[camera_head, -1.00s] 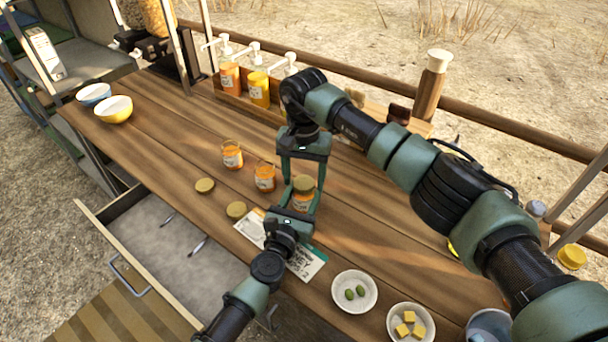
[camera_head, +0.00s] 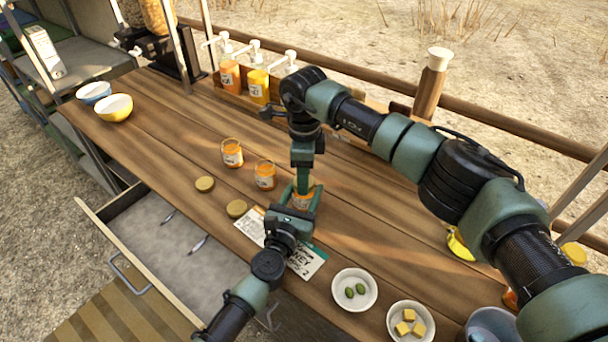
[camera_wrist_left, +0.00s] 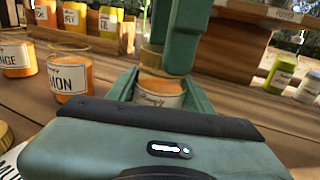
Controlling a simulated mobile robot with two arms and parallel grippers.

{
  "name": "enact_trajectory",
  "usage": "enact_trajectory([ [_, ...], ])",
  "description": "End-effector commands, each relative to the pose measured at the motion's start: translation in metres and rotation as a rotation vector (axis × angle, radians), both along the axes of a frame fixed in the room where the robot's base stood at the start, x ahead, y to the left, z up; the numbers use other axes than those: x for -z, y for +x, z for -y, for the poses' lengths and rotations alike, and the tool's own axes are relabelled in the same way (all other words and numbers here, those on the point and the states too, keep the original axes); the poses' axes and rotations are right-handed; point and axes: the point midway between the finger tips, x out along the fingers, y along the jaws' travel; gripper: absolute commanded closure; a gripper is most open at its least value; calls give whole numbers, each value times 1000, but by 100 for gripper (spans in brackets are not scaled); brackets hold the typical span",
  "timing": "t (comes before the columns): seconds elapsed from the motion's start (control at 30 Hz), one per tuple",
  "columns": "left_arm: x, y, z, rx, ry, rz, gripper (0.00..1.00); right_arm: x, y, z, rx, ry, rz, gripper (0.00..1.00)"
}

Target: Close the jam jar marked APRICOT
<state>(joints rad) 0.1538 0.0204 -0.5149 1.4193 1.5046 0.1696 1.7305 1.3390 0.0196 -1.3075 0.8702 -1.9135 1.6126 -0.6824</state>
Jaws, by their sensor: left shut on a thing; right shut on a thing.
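The jar in my grippers (camera_head: 302,204) stands upright on the wooden table with orange jam inside. In the left wrist view its white label (camera_wrist_left: 158,100) is partly hidden, and I cannot read it fully. My left gripper (camera_head: 303,198) is shut around the jar's body from the near side. My right gripper (camera_head: 304,182) points down from above, shut on the gold lid (camera_wrist_left: 152,58) at the jar's top. The fingers hide much of the lid, so I cannot tell how tightly it sits.
Two open jam jars (camera_head: 265,175) (camera_head: 232,153) stand left of the held jar. Two loose gold lids (camera_head: 205,184) (camera_head: 237,208) lie before them. A printed card (camera_head: 306,261), a bowl of olives (camera_head: 355,291) and a bowl of yellow cubes (camera_head: 411,322) are near the front edge. An open drawer (camera_head: 150,284) juts out below.

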Motion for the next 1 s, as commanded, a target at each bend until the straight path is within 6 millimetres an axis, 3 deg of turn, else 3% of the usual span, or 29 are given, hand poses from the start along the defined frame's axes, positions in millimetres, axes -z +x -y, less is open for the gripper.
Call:
enact_trajectory([
  [1.0, 0, 0, 0, -1, 1, 0, 100, 1, 1, 1, 2348, 1, -1, 100],
])
